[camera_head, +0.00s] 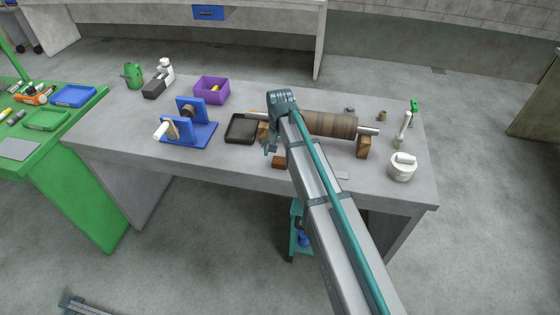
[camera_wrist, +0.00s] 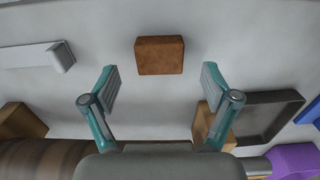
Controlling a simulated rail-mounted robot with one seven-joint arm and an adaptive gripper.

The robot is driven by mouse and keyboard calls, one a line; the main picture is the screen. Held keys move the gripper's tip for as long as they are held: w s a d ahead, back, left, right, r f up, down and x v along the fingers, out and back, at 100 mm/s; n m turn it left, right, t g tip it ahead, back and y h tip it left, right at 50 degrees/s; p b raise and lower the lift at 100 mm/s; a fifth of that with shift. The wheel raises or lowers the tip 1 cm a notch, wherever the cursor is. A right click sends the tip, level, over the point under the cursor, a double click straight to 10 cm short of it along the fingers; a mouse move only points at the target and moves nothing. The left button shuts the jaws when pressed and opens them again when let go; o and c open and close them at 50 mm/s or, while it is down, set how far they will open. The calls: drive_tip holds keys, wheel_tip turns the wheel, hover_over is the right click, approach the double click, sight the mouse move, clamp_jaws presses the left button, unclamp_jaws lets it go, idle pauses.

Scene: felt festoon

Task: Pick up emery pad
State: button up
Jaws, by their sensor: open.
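The emery pad appears to be the small rust-brown block (camera_wrist: 160,55), lying flat on the grey table; in the head view the block (camera_head: 279,162) is near the table's front edge, partly beside my arm. My gripper (camera_wrist: 160,92) is open and empty. In the wrist view the block lies beyond the fingertips, roughly centred between them and not touched.
A brown roller (camera_head: 335,124) on wooden blocks (camera_head: 363,147) lies close by. A black tray (camera_head: 241,128) and blue stand (camera_head: 198,132) are to the left. A flat pale tool (camera_wrist: 35,55) lies beside the block. A white tub (camera_head: 403,168) stands at the right. The grey table (camera_head: 230,165) has bare front space.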

sight(278, 162)
drive_tip(key=shift+f+p, duration=0.35)
drive_tip(key=shift+f, duration=1.1)
drive_tip(key=c, duration=1.1)
